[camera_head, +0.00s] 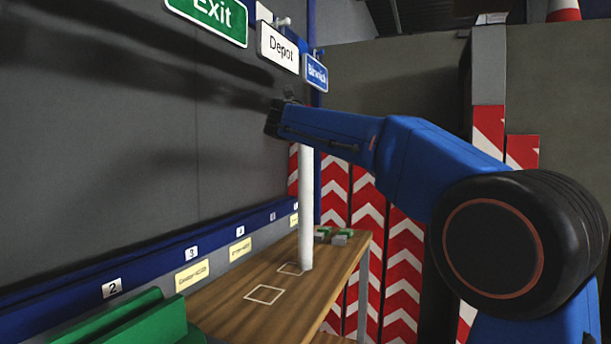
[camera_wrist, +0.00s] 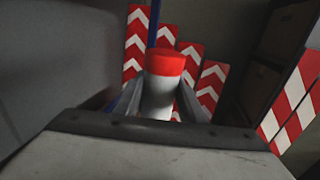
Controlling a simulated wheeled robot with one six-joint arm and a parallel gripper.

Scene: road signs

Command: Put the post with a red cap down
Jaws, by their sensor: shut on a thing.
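The post (camera_head: 306,205) is a white upright cylinder above the wooden table in the head view. Its red cap (camera_wrist: 165,62) shows in the wrist view, with the white shaft (camera_wrist: 158,98) below it. My gripper (camera_head: 288,120) is shut on the post near its top, and the fingers stand on both sides of the shaft in the wrist view. My arm hides the top of the post in the head view. The lower end is at the tabletop, close to a white outlined square (camera_head: 290,269); I cannot tell whether it touches.
The wooden table (camera_head: 225,318) has another outlined square (camera_head: 265,294) nearer. Small green and grey blocks (camera_head: 335,235) lie behind the post. A blue rail with number labels (camera_head: 190,252) runs along the left. Signs, including Depot (camera_head: 279,48), hang above. Red-white chevron boards (camera_head: 405,250) stand behind.

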